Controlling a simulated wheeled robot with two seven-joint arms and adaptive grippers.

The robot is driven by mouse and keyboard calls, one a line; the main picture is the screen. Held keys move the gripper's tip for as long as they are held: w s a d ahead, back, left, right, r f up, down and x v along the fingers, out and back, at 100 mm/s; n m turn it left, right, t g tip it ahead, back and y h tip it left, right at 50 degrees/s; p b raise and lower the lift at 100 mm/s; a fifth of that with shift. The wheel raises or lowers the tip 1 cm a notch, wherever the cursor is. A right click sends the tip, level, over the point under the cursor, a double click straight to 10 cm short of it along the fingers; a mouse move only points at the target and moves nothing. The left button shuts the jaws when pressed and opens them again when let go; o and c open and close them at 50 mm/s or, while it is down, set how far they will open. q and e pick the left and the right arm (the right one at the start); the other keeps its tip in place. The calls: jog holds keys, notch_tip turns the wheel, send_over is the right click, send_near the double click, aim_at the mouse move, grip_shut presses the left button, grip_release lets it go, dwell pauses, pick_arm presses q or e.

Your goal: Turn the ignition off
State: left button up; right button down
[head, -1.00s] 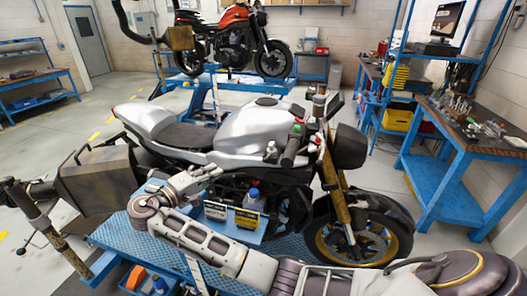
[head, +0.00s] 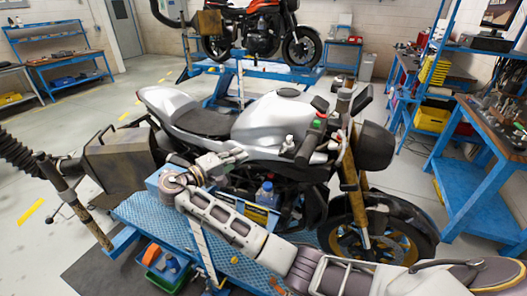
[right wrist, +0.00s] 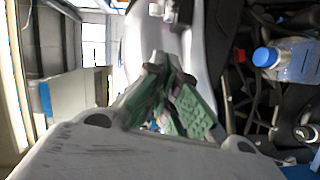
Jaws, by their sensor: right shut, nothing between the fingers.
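The silver motorcycle (head: 280,112) stands on a blue lift in the head view, front wheel to the right. Its near handlebar grip (head: 304,146) has a green part (head: 316,124) and red parts close by. I cannot make out the ignition switch or a key. My right gripper (head: 238,154) is shut and empty, beside the near flank below the seat and tank, left of the handlebar and apart from it. In the right wrist view its green-padded fingers (right wrist: 168,78) show before the silver bodywork (right wrist: 195,45). My left gripper is out of view.
A blue-capped bottle (head: 265,193) stands by the engine and shows in the right wrist view (right wrist: 292,60). A blue workbench (head: 480,150) stands at the right. An orange motorcycle (head: 262,30) is behind.

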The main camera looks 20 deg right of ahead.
aim_at(285, 150)
jog(key=d+f+p, duration=0.1)
jog(key=d+p, duration=0.3)
jog(key=d, duration=0.7)
jog(key=shift+w+d, duration=0.25)
jog(key=shift+d, duration=0.05)
jog(key=shift+f, duration=0.2)
dwell(0.4)
